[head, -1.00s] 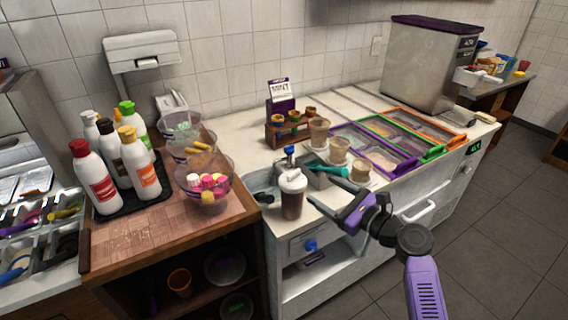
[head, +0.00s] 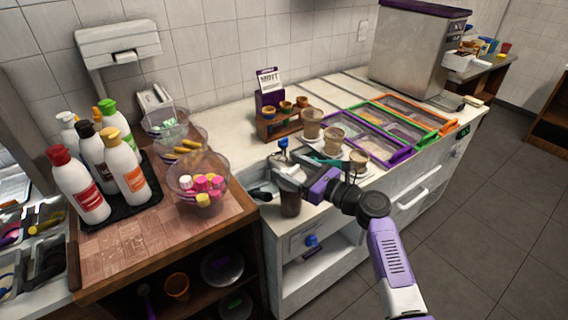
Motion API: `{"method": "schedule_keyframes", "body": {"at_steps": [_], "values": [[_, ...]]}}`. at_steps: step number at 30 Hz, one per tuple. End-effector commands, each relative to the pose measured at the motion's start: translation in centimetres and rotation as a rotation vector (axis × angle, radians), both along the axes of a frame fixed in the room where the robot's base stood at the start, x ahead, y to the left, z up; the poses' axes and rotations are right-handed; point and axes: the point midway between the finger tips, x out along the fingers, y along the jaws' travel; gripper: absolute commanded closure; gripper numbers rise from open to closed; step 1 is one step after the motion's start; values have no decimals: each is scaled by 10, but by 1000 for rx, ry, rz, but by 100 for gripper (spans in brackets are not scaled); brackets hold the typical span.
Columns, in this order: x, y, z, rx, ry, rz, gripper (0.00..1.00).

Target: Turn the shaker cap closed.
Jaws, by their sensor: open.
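The shaker (head: 290,205) is a dark brown, see-through cup standing upright near the front edge of the white counter. Its white cap shows clearly in the earlier picture, but my gripper now covers most of it. My gripper (head: 287,180) is open at the height of the cap, over the top of the shaker. I cannot tell whether the fingers touch the cap or how far it is turned.
A blue-topped tap or dispenser (head: 283,145) stands just behind. Cups of brown topping (head: 334,138) and purple-framed bins (head: 385,152) are to the right. Bowls (head: 198,183) and sauce bottles (head: 82,186) stand on the wooden counter (head: 125,255) at left.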

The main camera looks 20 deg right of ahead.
Motion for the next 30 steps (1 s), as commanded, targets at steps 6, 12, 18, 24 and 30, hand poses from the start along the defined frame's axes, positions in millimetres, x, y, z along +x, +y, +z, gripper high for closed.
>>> {"method": "schedule_keyframes", "body": {"at_steps": [6, 12, 18, 24, 30], "values": [[17, 11, 0, 1, -1, 0, 31], [19, 12, 0, 0, 0, 0, 31], [19, 12, 0, 0, 0, 0, 49], [18, 12, 0, 0, 0, -1, 88], [19, 12, 3, 1, 0, -27, 93]]}}
